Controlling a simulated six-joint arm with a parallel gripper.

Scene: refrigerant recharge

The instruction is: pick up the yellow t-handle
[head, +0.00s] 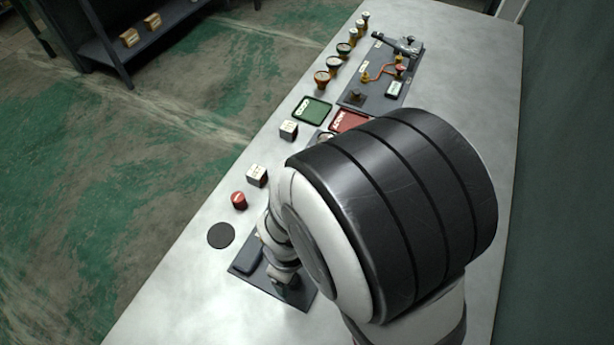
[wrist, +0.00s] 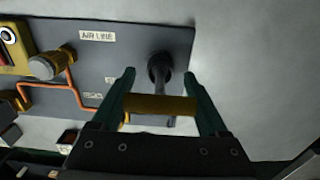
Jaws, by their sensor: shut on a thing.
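The yellow t-handle (wrist: 160,104) shows in the wrist view as a yellow crossbar with a dark shaft running away from it to a round dark end. My gripper (wrist: 160,76) is shut on the crossbar, one green finger at each end of it. The dark shaft is over the right part of a grey board (wrist: 125,45) labelled AIR LINE. I cannot tell whether its far end touches the board. In the head view my arm covers much of the near table, and the fingers and the handle are not clear there.
In the wrist view, a brass fitting (wrist: 45,67) and an orange pipe (wrist: 50,86) lie left of the handle. In the head view, a green tray (head: 312,110), a red tray (head: 350,120), white blocks (head: 257,176) and a red knob (head: 239,200) stand on the table. Its far right is bare.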

